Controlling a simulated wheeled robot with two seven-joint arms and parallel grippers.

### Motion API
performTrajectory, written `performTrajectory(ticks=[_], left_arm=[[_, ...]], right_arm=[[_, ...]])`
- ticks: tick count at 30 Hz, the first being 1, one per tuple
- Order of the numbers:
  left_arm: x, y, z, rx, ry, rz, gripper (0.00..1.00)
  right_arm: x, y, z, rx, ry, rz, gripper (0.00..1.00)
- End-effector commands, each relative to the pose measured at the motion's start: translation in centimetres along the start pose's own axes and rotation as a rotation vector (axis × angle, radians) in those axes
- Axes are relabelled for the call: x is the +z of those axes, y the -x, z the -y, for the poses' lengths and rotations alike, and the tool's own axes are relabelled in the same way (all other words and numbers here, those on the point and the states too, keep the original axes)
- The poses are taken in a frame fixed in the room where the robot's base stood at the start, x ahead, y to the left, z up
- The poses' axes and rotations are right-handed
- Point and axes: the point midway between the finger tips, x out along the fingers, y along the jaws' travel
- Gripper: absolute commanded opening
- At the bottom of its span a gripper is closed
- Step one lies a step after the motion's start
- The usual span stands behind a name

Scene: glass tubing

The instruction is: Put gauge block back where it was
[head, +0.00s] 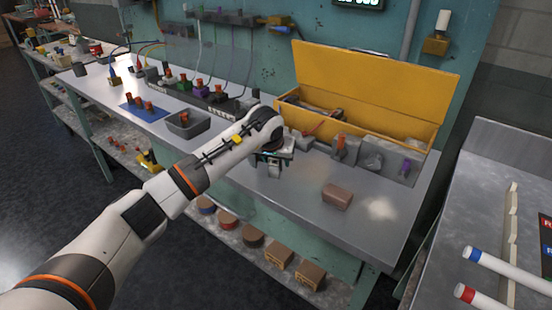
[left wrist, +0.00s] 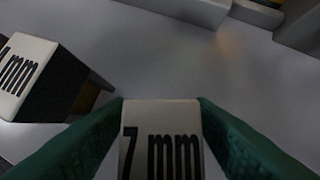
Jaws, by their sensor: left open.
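My left gripper (head: 273,168) is over the middle of the metal bench, its fingers pointing down. In the left wrist view, a gauge block marked "7 mm" (left wrist: 162,145) with a pale top stands between the two green fingers of the left gripper (left wrist: 160,108). The jaws are open around it. A second block with a pale face (left wrist: 24,72) and dark sides stands to the left; its digit is partly cut off, but "mm" is readable. In the head view, the gripper hides the blocks beneath it. My right gripper is not in view.
An open yellow toolbox (head: 375,84) stands behind the gripper. A brown block (head: 337,196) lies to the right. A grey tray (head: 187,125) and a blue mat (head: 131,111) are on the left. The bench front (head: 300,208) is clear.

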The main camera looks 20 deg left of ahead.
Motion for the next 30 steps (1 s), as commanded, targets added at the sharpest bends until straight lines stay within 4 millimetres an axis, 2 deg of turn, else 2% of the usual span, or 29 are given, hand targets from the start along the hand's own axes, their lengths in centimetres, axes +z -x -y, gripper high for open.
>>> performTrajectory(ticks=[5, 12, 18, 24, 30], left_arm=[[0.3, 2.0, -0.1, 0.000, -0.001, 0.005, 0.49], [0.2, 7.3, -0.1, 0.001, -0.001, 0.006, 0.49], [0.2, 10.7, 0.0, 0.000, -0.002, 0.004, 0.49], [0.1, 12.1, 0.0, 0.000, 0.000, 0.001, 0.49], [0.1, 12.2, 0.0, 0.000, 0.000, 0.000, 0.49]], right_arm=[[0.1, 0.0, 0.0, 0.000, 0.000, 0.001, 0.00], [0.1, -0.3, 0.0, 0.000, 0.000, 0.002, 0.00], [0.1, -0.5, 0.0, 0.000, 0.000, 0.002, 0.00], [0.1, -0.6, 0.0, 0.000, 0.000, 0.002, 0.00], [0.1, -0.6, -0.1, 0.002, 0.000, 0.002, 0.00]])
